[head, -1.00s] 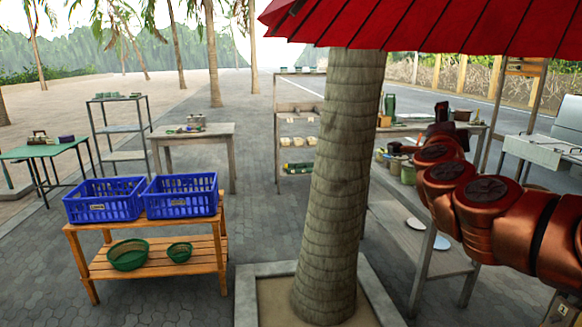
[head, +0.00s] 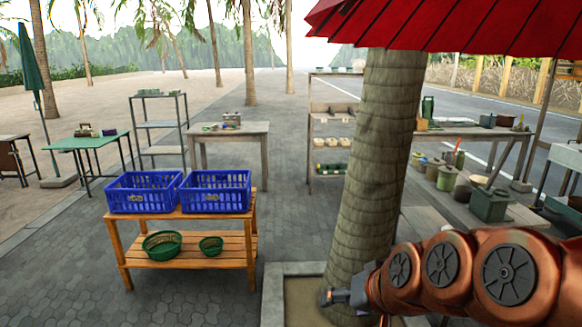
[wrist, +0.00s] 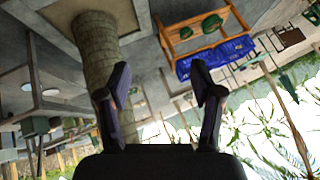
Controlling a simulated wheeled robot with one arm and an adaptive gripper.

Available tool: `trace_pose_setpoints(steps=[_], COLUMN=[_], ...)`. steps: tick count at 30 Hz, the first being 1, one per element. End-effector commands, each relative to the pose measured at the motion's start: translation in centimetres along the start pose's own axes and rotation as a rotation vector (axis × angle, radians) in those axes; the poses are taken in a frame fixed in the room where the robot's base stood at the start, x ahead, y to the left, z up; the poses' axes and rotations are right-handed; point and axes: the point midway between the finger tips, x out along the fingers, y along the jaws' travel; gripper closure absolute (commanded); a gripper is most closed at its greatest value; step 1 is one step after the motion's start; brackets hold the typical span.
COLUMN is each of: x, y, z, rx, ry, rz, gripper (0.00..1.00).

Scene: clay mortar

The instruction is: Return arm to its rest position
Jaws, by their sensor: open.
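My arm, copper-red, reaches in from the lower right of the head view. My gripper shows at its end in the head view (head: 342,298), low in front of the palm trunk's base. In the wrist view my gripper (wrist: 163,95) has its two dark fingers spread apart with nothing between them. The wrist view is upside down and shows the paving, the trunk and the wooden bench beyond the fingers.
The palm trunk (head: 380,170) stands close to my gripper, under a red umbrella (head: 450,22). A wooden bench (head: 190,255) holds two blue crates (head: 142,192). A side table with pots (head: 470,135) is at the right. Open paving lies at the lower left.

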Motion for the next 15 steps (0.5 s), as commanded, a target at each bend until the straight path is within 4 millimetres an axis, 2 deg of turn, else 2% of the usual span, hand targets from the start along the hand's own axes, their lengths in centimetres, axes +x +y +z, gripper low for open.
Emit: trace_pose_setpoints(steps=[1,3,9,12,15], x=[-0.1,-0.6,-3.6,-5.5,-7.0], y=[1.0,2.5,7.1,8.8,9.8], z=[2.6,6.2,15.9,19.4,21.5], rx=[-0.022,-0.045,-0.071,-0.067,-0.06], ry=[-0.076,-0.185,-0.494,-0.614,-0.69], rz=[0.039,0.091,0.244,0.303,0.343], gripper=[0.34,0.34,0.34,0.34,0.34])
